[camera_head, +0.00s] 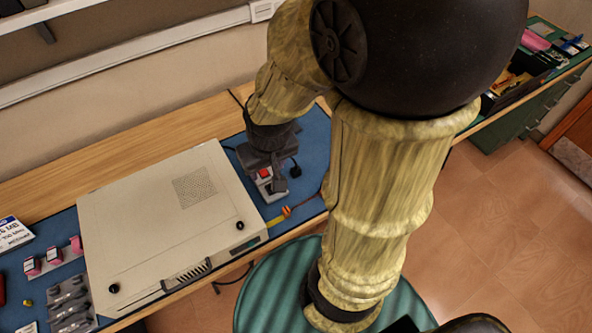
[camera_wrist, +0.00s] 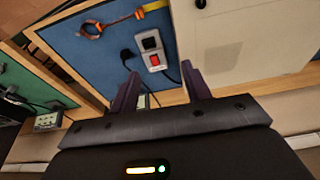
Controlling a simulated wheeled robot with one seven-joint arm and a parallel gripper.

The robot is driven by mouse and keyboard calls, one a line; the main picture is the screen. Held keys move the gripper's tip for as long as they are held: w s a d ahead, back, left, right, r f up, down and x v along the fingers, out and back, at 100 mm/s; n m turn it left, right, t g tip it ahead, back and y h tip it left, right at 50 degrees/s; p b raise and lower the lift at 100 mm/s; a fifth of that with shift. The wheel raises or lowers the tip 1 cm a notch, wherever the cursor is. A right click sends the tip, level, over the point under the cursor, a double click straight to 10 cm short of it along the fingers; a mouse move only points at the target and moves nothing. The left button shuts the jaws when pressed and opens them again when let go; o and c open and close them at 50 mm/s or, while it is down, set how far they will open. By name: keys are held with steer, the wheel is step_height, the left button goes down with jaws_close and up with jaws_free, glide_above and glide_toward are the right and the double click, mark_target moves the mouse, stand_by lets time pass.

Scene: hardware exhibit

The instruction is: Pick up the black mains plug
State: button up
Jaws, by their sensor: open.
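The black mains plug (camera_head: 295,171) lies on the blue mat (camera_head: 312,135), just right of my gripper in the head view. In the wrist view the plug (camera_wrist: 126,56) is a small dark shape left of the socket block, near the tip of my left finger. My gripper (camera_head: 265,176) is open and above the mat, with no object visible between its fingers. In the wrist view the gap between the fingers (camera_wrist: 160,73) faces the grey socket block (camera_wrist: 153,61), which has a red switch. The gripper partly hides this block in the head view.
A large beige case (camera_head: 140,220) stands close left of my gripper. An orange-handled tool with a yellow part (camera_head: 287,211) lies near the mat's front edge. A green round stool (camera_head: 265,290) stands in front of the bench. Small parts lie at far left.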

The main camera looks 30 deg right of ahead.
steer(key=shift+g, duration=0.8)
steer(key=w+d+f+b, duration=0.1)
steer(key=w+d, duration=0.1)
steer(key=w+d+f+b, duration=0.1)
steer(key=w+d+f, duration=0.1)
steer(key=w+d, duration=0.1)
steer(key=w+d+f+b, duration=0.1)
steer(key=w+d+f, duration=0.1)
steer(key=w, duration=0.1)
steer(key=shift+w+d+f+b, duration=0.1)
steer(key=shift+d+f+b, duration=0.15)
steer(key=shift+b, duration=0.15)
steer(key=g+b, duration=0.1)
steer(key=b, duration=0.1)
glide_above(296, 169)
step_height(296, 169, down, 4)
steer(key=shift+r, duration=0.25)
steer(key=shift+f, duration=0.1)
step_height(296, 169, down, 12)
steer(key=shift+p, duration=0.7)
